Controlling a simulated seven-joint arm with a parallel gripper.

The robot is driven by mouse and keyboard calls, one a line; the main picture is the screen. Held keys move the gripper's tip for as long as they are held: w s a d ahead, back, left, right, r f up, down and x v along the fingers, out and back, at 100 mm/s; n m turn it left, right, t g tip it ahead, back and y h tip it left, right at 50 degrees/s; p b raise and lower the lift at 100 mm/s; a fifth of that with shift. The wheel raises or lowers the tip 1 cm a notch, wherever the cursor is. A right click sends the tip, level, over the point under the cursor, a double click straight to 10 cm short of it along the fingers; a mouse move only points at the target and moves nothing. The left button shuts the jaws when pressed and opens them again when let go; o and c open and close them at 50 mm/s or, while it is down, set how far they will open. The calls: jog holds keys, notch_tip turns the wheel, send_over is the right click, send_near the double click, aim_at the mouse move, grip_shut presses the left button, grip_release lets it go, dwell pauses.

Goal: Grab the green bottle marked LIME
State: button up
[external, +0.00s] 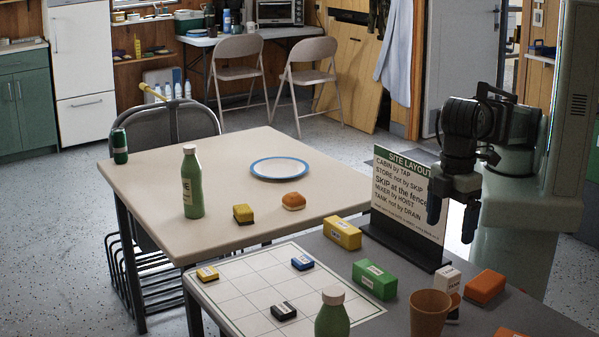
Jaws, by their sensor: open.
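A green bottle (192,183) with a pale cap stands upright on the beige table; its label is turned partly away and only its last letters show, so I cannot read the whole word. A second green bottle (332,316) with a pale cap stands at the front edge of the picture, by the white grid sheet; its lower part is cut off and no label shows. My gripper (452,222) is open and empty, pointing down at the right, in front of the sign and well apart from both bottles.
The sign board (408,205) stands on the grey table. Nearby are a yellow block (342,233), a green block (375,279), orange blocks (485,287) and an orange cup (429,313). A blue-rimmed plate (280,168), a bun (293,201) and a green can (119,147) are on the beige table.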

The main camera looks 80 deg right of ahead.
jog(key=w+d+r+m, duration=0.15)
jog(key=w+d, duration=0.35)
jog(key=w, duration=0.5)
jog(key=w+d+f+m, duration=0.1)
jog(key=w+d+m, duration=0.3)
jog(key=w, duration=0.6)
jog(key=w+d+r+m, duration=0.1)
jog(key=w+d, duration=0.5)
jog(key=w, duration=0.3)
notch_tip(320, 180, up, 7)
jog(key=n, duration=0.6)
send_over(191, 158)
jog(key=d, duration=0.2)
jog(key=shift+w+a+f, duration=0.15)
jog(key=shift+w, duration=0.15)
jog(key=n, duration=1.1)
jog(key=shift+w+a, duration=0.1)
jog(key=shift+w, duration=0.25)
notch_tip(191, 158, down, 8)
jog(key=shift+f, duration=0.25)
jog(key=shift+s+d+f, duration=0.1)
jog(key=shift+d+f, duration=0.05)
jog(key=shift+f, duration=1.15)
jog(key=shift+s+d+f, duration=0.1)
jog(key=shift+d+f, duration=0.05)
jog(key=shift+f, duration=1.1)
jog(key=c, duration=1.4)
